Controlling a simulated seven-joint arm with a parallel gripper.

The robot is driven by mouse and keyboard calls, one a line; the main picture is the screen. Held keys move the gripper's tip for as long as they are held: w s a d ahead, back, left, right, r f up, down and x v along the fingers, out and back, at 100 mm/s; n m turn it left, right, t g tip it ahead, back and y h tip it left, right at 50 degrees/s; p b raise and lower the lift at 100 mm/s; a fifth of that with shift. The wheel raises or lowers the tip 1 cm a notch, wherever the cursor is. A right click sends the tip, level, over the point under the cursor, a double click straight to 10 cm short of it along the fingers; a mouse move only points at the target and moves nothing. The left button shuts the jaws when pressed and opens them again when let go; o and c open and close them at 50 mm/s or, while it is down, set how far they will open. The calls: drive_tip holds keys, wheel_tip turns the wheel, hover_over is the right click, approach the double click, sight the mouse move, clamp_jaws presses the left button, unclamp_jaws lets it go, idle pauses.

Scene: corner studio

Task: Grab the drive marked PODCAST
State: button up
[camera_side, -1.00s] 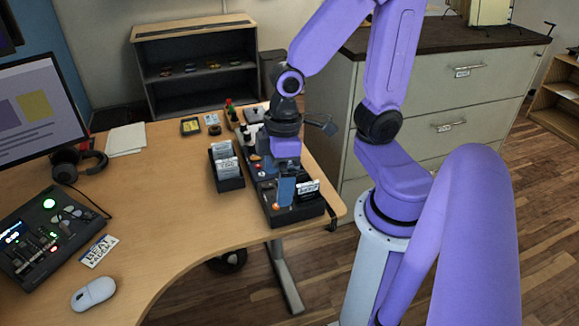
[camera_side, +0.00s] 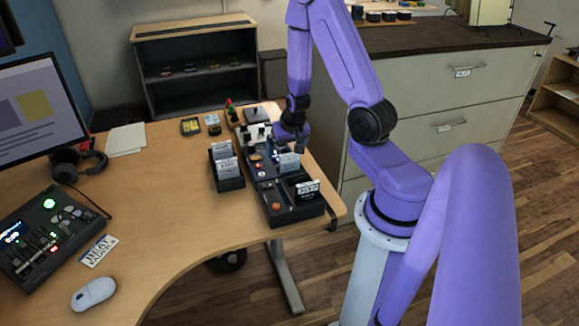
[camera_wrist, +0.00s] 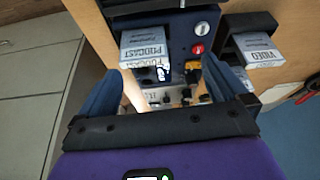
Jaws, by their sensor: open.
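In the wrist view, a drive labelled PODCAST (camera_wrist: 144,48) stands in a dark slot, its pale label facing the camera. It is just beyond the fingertips, toward the left finger. In the side view, the pale drive (camera_side: 289,161) below and beside my gripper appears to be the same one, though its label is too small to read. My gripper (camera_wrist: 163,70) is open, its two blue fingers apart with nothing held between them. In the side view my gripper (camera_side: 290,146) is low over the far part of the dark desk unit.
A drive labelled VIDEO (camera_wrist: 260,50) sits in a separate dark rack to the right in the wrist view. In the side view, a rack (camera_side: 230,183) of pale cards stands left of the unit. Small knobs lie between my fingers.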

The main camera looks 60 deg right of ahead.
sight(290, 154)
drive_tip(key=shift+s+d+f+m+h, duration=0.15)
drive_tip(key=shift+s+d+f+m, duration=0.1)
drive_tip(key=shift+d, duration=0.25)
drive_tip(key=shift+s+d+f+m+h, duration=0.15)
drive_tip(key=shift+s+d+m, duration=0.1)
drive_tip(key=shift+d, duration=0.25)
drive_tip(key=shift+d+f, duration=0.1)
drive_tip(key=shift+x, duration=3.6)
drive_tip(key=c, duration=1)
